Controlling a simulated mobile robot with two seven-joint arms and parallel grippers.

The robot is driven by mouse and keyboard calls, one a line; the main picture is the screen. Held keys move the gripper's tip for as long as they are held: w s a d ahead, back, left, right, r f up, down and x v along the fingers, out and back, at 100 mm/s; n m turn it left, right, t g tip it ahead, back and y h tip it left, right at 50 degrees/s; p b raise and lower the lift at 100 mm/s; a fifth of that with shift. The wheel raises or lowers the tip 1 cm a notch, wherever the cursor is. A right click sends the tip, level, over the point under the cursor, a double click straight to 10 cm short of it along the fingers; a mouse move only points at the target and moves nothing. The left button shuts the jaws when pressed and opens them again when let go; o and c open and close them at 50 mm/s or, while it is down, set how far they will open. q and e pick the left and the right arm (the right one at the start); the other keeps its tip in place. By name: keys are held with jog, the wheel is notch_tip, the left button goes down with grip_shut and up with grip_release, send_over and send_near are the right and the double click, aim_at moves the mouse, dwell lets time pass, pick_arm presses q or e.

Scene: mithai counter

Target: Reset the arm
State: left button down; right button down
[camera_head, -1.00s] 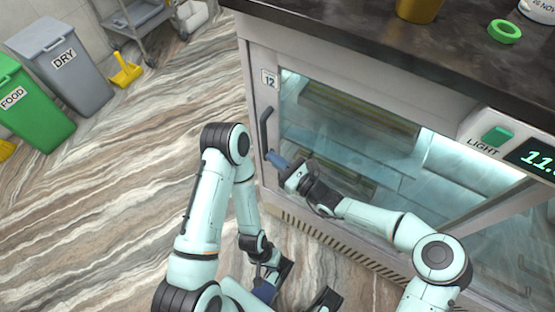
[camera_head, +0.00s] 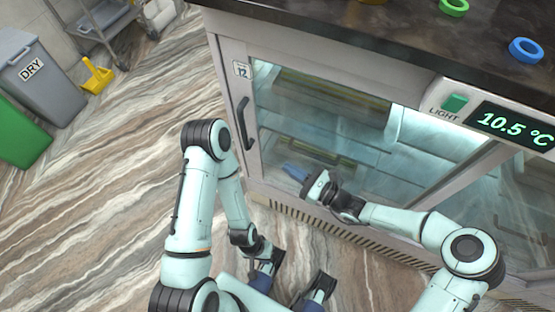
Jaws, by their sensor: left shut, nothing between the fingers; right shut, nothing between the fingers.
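My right gripper (camera_head: 294,171) is shut and empty, with its blue fingertips in front of the glass of the display cabinet (camera_head: 223,62). It is to the right of and below the dark door handle (camera_head: 246,124), apart from it. My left gripper (camera_head: 262,281) is the lower one, low over the floor in front of the cabinet, pointing down the picture. It is shut with nothing seen in it, though its fingertips are partly hard to make out. The cabinet door looks closed.
The dark countertop (camera_head: 330,45) holds a green ring (camera_head: 454,6) and a blue ring (camera_head: 526,50). A green light button (camera_head: 456,103) and a 10.5 °C display (camera_head: 511,125) are on the cabinet. Grey (camera_head: 50,85) and green (camera_head: 20,135) bins stand left.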

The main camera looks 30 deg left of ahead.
jog(key=shift+d, duration=0.5)
jog(key=s+d+f+n+g+h+p, duration=0.55)
jog(key=s+d+f+n+h, duration=0.3)
jog(key=s+d+f, duration=0.6)
jog(key=s+d+n+t+h+p, duration=0.2)
jog(key=s+d+n+h+p, duration=0.3)
jog(key=d, duration=0.6)
jog(key=shift+s+d+r+n+h+p, duration=0.35)
jog(key=shift+s+d+n+p, duration=0.1)
jog(key=shift+s+n, duration=0.45)
